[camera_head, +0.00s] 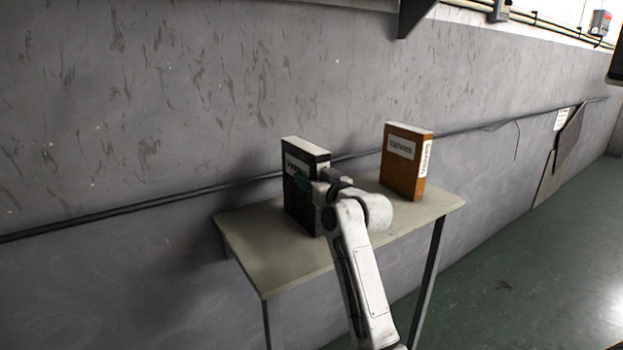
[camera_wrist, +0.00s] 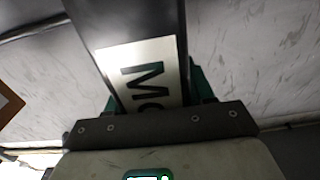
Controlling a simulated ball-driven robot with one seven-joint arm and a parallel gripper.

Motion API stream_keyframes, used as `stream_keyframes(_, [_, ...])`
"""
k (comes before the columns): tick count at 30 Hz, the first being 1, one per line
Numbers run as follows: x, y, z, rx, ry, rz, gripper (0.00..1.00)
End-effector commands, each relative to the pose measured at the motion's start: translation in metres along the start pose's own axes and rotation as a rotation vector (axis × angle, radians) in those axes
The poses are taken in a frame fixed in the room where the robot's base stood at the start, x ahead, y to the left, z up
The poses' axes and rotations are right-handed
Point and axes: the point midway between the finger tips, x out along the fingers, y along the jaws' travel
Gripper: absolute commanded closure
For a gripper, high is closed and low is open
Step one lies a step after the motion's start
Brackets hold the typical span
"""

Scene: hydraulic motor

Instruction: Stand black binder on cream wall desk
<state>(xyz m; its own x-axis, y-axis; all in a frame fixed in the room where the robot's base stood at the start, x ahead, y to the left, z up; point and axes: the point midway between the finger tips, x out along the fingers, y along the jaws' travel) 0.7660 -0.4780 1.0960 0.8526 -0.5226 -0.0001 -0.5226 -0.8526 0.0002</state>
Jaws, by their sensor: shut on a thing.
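The black binder (camera_head: 295,208) is upright at the cream wall desk (camera_head: 262,258), left of its middle; whether its base touches the top I cannot tell. Its white label (camera_head: 297,166) faces out. In the wrist view the black binder (camera_wrist: 130,35) rises between the fingers, with its label large and turned sideways. My gripper (camera_head: 312,186) is shut on the binder from the right and front; my arm hides part of the binder and desk. In the wrist view the green fingers of my gripper (camera_wrist: 155,90) lie on both sides of it.
An orange binder (camera_head: 403,163) stands upright on the right part of the desk, apart from the black one. The grey wall (camera_head: 150,110) with a dark rail is behind. The desktop's left front part is bare. Green floor (camera_head: 500,270) is open on the right.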

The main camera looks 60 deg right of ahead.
Motion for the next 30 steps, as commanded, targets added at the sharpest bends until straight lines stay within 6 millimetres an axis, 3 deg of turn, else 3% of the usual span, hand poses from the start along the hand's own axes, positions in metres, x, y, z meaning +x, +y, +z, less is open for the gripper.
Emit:
stream_keyframes(9, [0.0,0.0,0.001,0.0,0.0,0.0,0.22])
stream_keyframes(18, [0.0,0.0,-0.004,0.0,0.0,0.0,0.22])
stream_keyframes(23, [-0.021,0.0,0.0,0.001,0.0,0.001,0.22])
stream_keyframes(30, [-0.071,0.001,0.0,0.0,0.001,0.002,0.22])
